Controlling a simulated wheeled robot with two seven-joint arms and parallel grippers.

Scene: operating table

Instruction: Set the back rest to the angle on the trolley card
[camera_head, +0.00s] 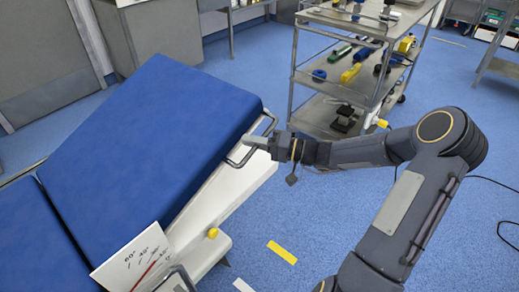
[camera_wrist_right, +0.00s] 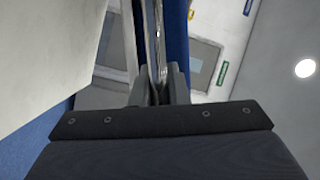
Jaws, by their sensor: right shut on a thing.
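The blue back rest (camera_head: 150,140) of the operating table is tilted up, its raised end toward the trolley. A metal side handle (camera_head: 236,160) runs along its right edge. My right gripper (camera_head: 265,141) is shut on this handle; in the right wrist view its fingers (camera_wrist_right: 159,90) close around the metal bar (camera_wrist_right: 157,40). A white angle scale (camera_head: 125,262) with marks such as 60, 45 and 30 and a red pointer (camera_head: 146,272) stands at the table's near side. I cannot tell the exact reading. No trolley card is readable. My left gripper is out of view.
A metal trolley (camera_head: 300,75) with several tools stands behind my right arm. A yellow knob (camera_head: 213,233) sits on the table's side. Yellow tape (camera_head: 282,252) marks the open blue floor. A dark cable (camera_head: 497,182) lies at the right.

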